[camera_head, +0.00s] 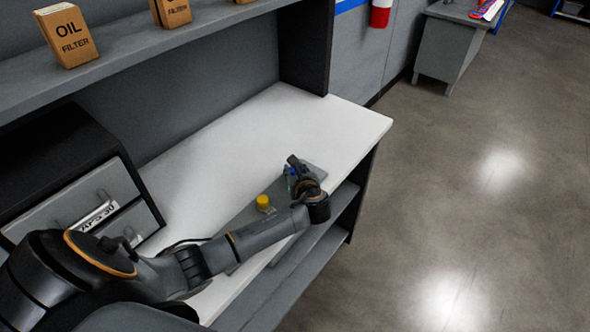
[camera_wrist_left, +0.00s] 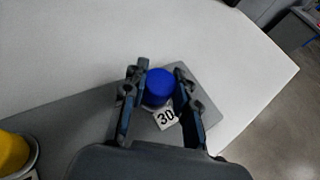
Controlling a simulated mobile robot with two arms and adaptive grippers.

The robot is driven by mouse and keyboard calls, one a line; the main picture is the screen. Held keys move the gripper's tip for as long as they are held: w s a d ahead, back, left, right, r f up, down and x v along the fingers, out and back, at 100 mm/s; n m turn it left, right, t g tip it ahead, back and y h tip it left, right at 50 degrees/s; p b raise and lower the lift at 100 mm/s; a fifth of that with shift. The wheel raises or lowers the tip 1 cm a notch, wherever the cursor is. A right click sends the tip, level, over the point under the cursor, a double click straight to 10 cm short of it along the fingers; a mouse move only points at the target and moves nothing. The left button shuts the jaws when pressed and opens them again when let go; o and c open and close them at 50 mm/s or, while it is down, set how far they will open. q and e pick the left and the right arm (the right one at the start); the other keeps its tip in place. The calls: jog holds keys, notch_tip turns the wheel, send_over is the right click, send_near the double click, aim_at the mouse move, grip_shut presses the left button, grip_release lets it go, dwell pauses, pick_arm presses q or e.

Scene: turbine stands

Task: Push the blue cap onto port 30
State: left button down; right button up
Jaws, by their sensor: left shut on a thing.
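The blue cap (camera_wrist_left: 158,87) sits between the two fingers of my left gripper (camera_wrist_left: 163,95), which is shut on it. A label reading 30 (camera_wrist_left: 166,117) lies right beside the cap on the grey plate (camera_wrist_left: 70,115). Port 30 itself is hidden under the cap, and I cannot tell whether the cap touches it. In the head view my left gripper (camera_head: 297,178) points down over the far end of the plate, hiding most of the cap. My right gripper is not in view.
A yellow cap (camera_head: 263,202) stands on the plate, also showing in the left wrist view (camera_wrist_left: 12,152). The white worktop (camera_head: 270,125) behind is clear. A drawer box labelled CAPS 30 (camera_head: 97,215) is at left. Oil filter boxes (camera_head: 68,37) stand on the shelf above.

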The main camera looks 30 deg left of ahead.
pick_arm(q)
jog(key=shift+s+f, duration=0.2)
jog(key=shift+f, duration=0.15)
jog(key=shift+d+f, duration=0.1)
jog(key=shift+f, duration=0.1)
jog(key=shift+s, duration=0.1)
jog(key=c, duration=1)
grip_release()
jog(key=shift+f, duration=0.1)
jog(key=shift+o, duration=0.2)
jog(key=shift+w, duration=0.25)
jog(key=shift+r, duration=0.2)
jog(key=shift+o, duration=0.9)
jog(key=shift+r, duration=0.1)
